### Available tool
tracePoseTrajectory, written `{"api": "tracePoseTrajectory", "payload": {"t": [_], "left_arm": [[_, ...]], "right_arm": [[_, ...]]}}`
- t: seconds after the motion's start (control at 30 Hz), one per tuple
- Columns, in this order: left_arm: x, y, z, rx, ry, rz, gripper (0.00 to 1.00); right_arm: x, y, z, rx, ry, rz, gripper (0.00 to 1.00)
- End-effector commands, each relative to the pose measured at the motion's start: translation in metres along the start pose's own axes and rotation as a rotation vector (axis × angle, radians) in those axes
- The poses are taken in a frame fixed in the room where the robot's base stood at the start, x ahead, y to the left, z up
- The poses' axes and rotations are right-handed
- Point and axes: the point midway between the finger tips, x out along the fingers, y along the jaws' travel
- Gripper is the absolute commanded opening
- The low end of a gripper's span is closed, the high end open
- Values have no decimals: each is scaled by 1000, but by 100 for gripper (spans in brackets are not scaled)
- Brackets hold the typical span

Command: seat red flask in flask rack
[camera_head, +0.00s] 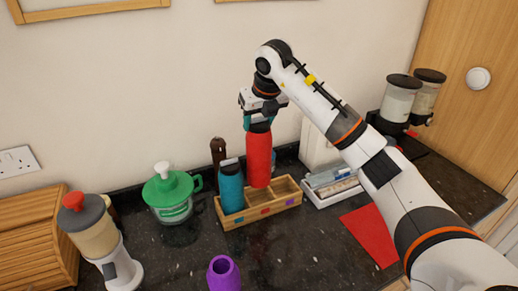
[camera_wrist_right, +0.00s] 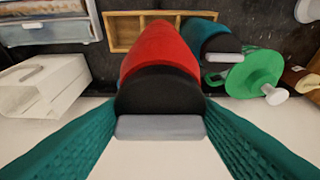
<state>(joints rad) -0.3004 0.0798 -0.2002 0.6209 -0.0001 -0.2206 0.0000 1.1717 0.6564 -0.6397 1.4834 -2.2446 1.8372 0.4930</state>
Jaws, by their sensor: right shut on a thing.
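The red flask (camera_head: 259,158) hangs upright from my right gripper (camera_head: 262,110), which is shut on its dark cap. Its lower end is over or just inside the middle part of the wooden flask rack (camera_head: 262,212); I cannot tell whether it touches. In the right wrist view the red flask (camera_wrist_right: 162,52) points away between the teal fingers, and the rack (camera_wrist_right: 124,32) shows behind it. A teal flask (camera_head: 231,190) stands in the rack's left compartment, also visible in the right wrist view (camera_wrist_right: 205,36). The right compartment looks empty. My left gripper is out of view.
A green lidded jug (camera_head: 172,198) and a blender-like appliance (camera_head: 98,235) stand left. A purple vase (camera_head: 223,274) is in front. A white tray (camera_head: 333,186) and red mat (camera_head: 370,236) lie right of the rack. A brown bottle (camera_head: 218,152) stands behind.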

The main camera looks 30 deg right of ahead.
Motion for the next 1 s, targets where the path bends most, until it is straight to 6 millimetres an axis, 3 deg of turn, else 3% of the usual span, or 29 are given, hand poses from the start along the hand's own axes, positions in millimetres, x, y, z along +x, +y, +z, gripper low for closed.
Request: {"api": "tracePoseTrajectory", "payload": {"t": [0.2,0.3,0.73,1.0], "left_arm": [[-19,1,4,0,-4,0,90],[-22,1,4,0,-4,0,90],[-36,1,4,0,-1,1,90],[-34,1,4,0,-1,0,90]], "right_arm": [[45,0,19,1,-3,0,2],[57,0,24,1,0,0,2],[97,0,40,1,1,-1,2],[100,0,40,1,3,0,2]]}}
